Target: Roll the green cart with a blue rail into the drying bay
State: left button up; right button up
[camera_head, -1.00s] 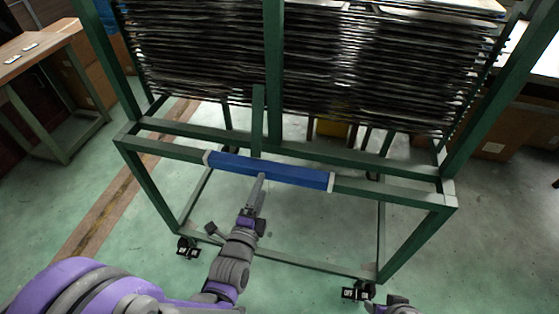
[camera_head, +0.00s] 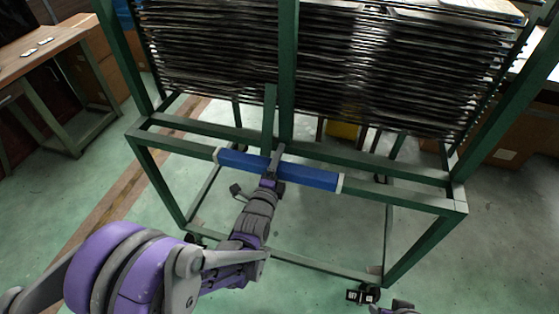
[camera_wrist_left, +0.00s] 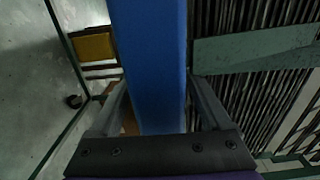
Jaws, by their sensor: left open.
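The green cart (camera_head: 421,202) is a tall metal frame on casters, with dark stacked racks above. Its blue rail (camera_head: 312,176) is fixed along the front lower bar, between pale end collars. My left gripper (camera_head: 276,160) is at the rail, left of its middle. In the left wrist view, the blue rail (camera_wrist_left: 152,45) runs between the two open fingers of my left gripper (camera_wrist_left: 158,88). Gaps beside the rail suggest the fingers are not closed on it. A small part of my right arm shows at the bottom edge; its jaws cannot be made out. I cannot identify the drying bay.
A wooden-topped table (camera_head: 45,50) with green legs stands at the left, with cardboard boxes behind it. A tan strip (camera_head: 118,190) runs along the floor left of the cart. A yellow object (camera_head: 343,131) sits behind the cart.

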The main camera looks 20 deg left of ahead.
pick_arm(q)
grip_shut()
jog(key=shift+s, duration=0.1)
dwell(0.5)
